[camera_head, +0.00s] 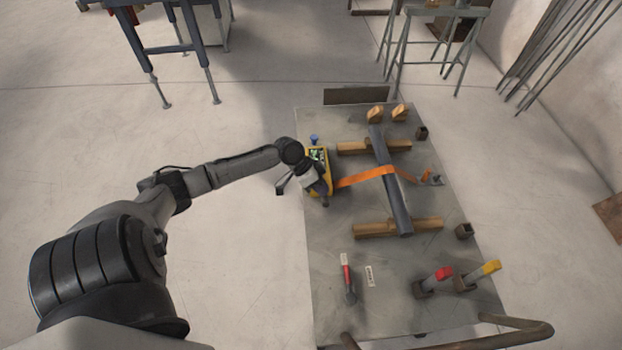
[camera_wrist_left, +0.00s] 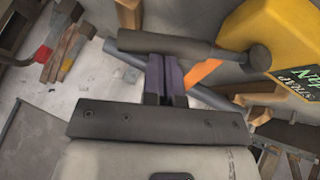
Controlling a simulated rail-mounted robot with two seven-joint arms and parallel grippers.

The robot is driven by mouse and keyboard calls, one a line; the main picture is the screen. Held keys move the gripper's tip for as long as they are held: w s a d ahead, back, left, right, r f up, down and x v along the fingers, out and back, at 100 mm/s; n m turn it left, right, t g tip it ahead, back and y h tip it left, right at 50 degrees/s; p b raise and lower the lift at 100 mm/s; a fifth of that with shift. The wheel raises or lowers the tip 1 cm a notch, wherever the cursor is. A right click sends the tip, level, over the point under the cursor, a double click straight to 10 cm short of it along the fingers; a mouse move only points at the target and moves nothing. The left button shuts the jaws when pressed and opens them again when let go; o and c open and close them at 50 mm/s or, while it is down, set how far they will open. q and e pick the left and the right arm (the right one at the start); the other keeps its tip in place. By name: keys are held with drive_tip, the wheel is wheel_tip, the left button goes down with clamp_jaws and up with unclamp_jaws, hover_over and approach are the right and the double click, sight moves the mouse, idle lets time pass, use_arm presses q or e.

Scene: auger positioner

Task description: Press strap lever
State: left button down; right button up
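The yellow strap box (camera_head: 327,161) stands at the left edge of the grey table; it also shows at the right of the left wrist view (camera_wrist_left: 285,38) with a dark label. Its strap lever (camera_wrist_left: 165,45) is a dark grey bar with a rounded end by the box. My left gripper (camera_wrist_left: 166,72) has its two fingers close together, with their tips at the lever bar. I cannot tell how firmly they touch it. In the head view the left gripper (camera_head: 318,188) is over the box and hides part of it. My right gripper is not in view.
The orange strap (camera_head: 362,176) runs from the box over the grey pipe (camera_head: 392,185), which rests on wooden blocks (camera_head: 375,228). A red-handled tool (camera_head: 347,277) and red and yellow levers (camera_head: 440,275) are at the front.

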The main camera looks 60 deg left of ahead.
use_arm(q)
drive_tip(key=shift+s+d+f+y+p, duration=0.25)
drive_tip(key=shift+d+f+y+p, duration=0.2)
drive_tip(key=shift+p, duration=0.2)
drive_tip(key=shift+s+d+f+m+t+y+p, duration=0.1)
drive_tip(key=shift+d+f+m+t+y+p, duration=0.25)
drive_tip(key=shift+f+y, duration=0.3)
drive_tip(key=shift+d+f, duration=0.15)
drive_tip(key=shift+f, duration=0.5)
drive_tip(key=shift+s+f, duration=0.1)
drive_tip(key=shift+f, duration=0.15)
